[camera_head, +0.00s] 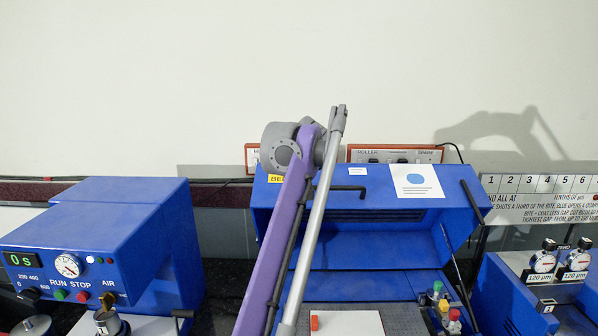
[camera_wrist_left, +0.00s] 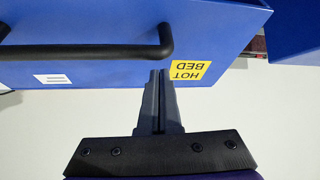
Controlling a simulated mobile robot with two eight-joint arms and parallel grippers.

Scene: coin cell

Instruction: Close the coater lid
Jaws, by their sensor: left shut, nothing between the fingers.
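The blue coater lid (camera_head: 378,197) stands raised in the head view, with the open space under it showing. A black bar handle (camera_head: 352,188) is on its front; the handle (camera_wrist_left: 90,51) also crosses the left wrist view. The yellow HOT BED label (camera_wrist_left: 190,71) is beside the handle's end. My left gripper (camera_wrist_left: 158,76) is shut and empty, its tips overlapping the lid's edge between the label and handle; contact cannot be told. In the head view my purple and grey arm hides the gripper and part of the label (camera_head: 275,179). My right gripper is out of view.
A blue machine with dials and buttons (camera_head: 120,225) stands at the left. A blue unit with two gauges (camera_head: 510,290) stands at the right. Small coloured parts (camera_head: 440,300) and a red block (camera_head: 314,323) sit in front of the lid opening. The wall is behind.

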